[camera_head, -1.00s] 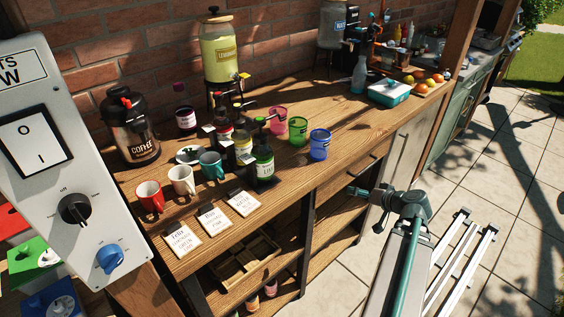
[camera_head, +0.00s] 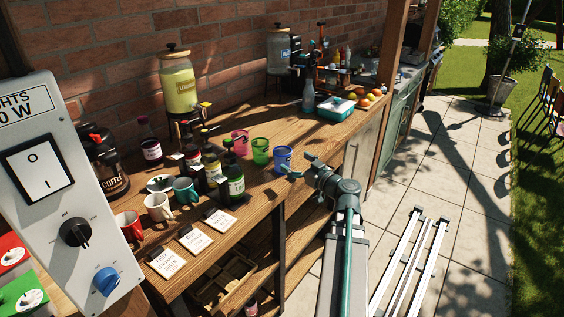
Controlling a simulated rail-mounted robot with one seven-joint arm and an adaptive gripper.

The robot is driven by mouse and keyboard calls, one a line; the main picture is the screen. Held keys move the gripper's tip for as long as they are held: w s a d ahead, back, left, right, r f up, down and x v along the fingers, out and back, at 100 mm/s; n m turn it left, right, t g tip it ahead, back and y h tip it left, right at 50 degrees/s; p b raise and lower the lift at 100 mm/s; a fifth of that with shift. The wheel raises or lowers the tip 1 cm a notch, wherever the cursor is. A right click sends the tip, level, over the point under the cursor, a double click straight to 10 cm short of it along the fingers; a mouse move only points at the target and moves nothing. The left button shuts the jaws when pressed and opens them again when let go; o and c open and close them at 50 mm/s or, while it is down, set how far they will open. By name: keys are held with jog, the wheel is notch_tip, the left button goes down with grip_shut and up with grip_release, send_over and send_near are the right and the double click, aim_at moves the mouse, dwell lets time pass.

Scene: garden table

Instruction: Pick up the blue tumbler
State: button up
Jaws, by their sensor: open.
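The blue tumbler (camera_head: 282,157) stands on the wooden table near its front edge, right of a green tumbler (camera_head: 261,151) and a pink tumbler (camera_head: 240,143). My gripper (camera_head: 296,165) is open and empty, just right of and in front of the blue tumbler in the picture. Its fingers point toward the table. One finger overlaps the lower right part of the tumbler in this view. I cannot tell whether they touch.
Dark bottles (camera_head: 233,180) stand left of the tumblers. Red, white and teal mugs (camera_head: 186,191) and lettered cards (camera_head: 221,220) lie further left. A teal box (camera_head: 336,109) and fruit (camera_head: 370,97) are at the back right. Shelves lie below the table front.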

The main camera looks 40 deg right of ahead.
aim_at(289, 157)
jog(key=shift+w, duration=0.75)
jog(key=w+p, duration=0.2)
jog(key=w, duration=0.2)
jog(key=shift+w+r+p, duration=0.15)
jog(key=shift+w+p, duration=0.2)
jog(key=shift+p, duration=0.05)
jog(key=shift+w, duration=0.2)
jog(key=shift+a, duration=0.1)
jog(key=c, duration=1.2)
jog(key=shift+c, duration=0.2)
